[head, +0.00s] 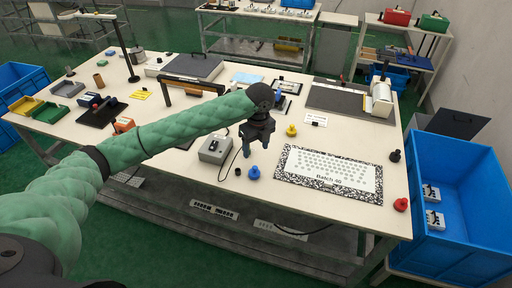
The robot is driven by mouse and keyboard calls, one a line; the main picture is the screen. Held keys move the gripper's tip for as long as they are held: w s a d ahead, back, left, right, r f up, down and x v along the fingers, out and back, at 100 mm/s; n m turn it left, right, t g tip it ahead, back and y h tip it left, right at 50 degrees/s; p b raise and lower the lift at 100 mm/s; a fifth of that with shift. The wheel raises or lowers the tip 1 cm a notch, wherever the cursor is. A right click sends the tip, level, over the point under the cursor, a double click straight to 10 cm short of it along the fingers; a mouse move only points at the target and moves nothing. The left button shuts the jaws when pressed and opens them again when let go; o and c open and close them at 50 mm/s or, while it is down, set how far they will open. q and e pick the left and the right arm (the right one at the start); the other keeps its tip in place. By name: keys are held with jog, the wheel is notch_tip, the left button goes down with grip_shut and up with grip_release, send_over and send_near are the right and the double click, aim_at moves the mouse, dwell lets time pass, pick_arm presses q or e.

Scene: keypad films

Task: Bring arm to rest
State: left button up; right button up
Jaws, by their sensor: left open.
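My left arm, in a green padded sleeve, reaches in from the left across the workbench (160,165). My left gripper (250,148) points down above the bench, between a grey box with a cable (214,150) and a white keypad sheet (330,171) marked "Batch 46". Its jaws are open and I see nothing held in them. A blue knob-like piece (253,173) stands just below and to the right of the gripper. My right gripper is not in view.
A yellow piece (291,131), a black piece (395,156) and a red piece (401,204) stand around the sheet. A blue crate (462,262) is at the right. Shelves stand behind.

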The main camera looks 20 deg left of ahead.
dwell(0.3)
